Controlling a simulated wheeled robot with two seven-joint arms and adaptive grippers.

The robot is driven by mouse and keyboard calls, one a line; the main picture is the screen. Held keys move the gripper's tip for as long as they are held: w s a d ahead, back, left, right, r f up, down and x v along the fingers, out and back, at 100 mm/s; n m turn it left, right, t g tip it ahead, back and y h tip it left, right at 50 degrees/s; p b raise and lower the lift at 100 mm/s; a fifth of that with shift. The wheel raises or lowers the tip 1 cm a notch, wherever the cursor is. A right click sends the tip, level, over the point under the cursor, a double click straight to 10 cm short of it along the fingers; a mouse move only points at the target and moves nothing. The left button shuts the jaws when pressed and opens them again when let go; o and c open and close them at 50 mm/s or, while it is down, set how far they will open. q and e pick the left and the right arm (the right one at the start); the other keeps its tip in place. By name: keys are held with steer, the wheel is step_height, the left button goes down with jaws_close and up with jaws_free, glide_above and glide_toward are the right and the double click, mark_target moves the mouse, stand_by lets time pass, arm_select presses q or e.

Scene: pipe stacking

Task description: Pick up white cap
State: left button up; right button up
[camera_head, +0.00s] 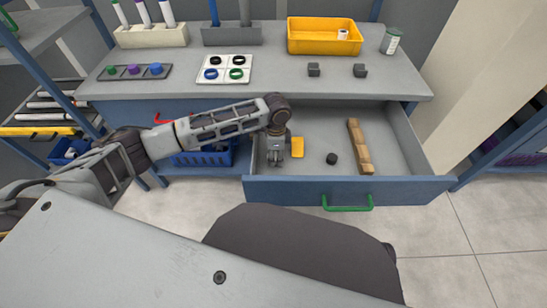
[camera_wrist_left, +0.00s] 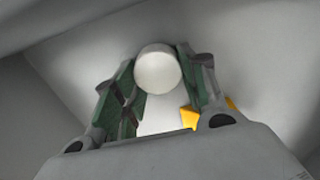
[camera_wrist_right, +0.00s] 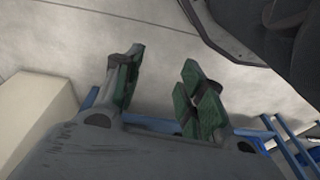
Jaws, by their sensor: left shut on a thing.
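The white cap (camera_wrist_left: 158,70) is round and pale and sits between the fingertips of my left gripper (camera_wrist_left: 160,85) in the left wrist view. The green-padded fingers touch it on both sides, so the gripper is shut on it. In the head view my left gripper (camera_head: 275,158) points down inside the left part of the open drawer (camera_head: 312,160), and the cap cannot be made out there. My right gripper (camera_wrist_right: 160,85) is open and empty over the floor in the right wrist view.
In the drawer lie a yellow block (camera_head: 297,147), a small black piece (camera_head: 332,158) and a wooden bar (camera_head: 360,146). The drawer has a green handle (camera_head: 347,203). On the worktop stand a yellow bin (camera_head: 325,47), a white board with rings (camera_head: 225,69) and a cap tray (camera_head: 134,72).

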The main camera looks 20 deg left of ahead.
mark_target(276, 156)
arm_select(q)
steer(key=shift+r+p, duration=0.45)
steer(key=shift+r, duration=0.85)
step_height(276, 156, up, 6)
steer(key=shift+f+p, duration=0.25)
steer(key=shift+p, duration=0.45)
steer(key=shift+r, duration=1)
arm_select(e)
step_height(276, 156, down, 7)
steer(key=d, duration=0.1)
steer(key=shift+s+d, duration=0.25)
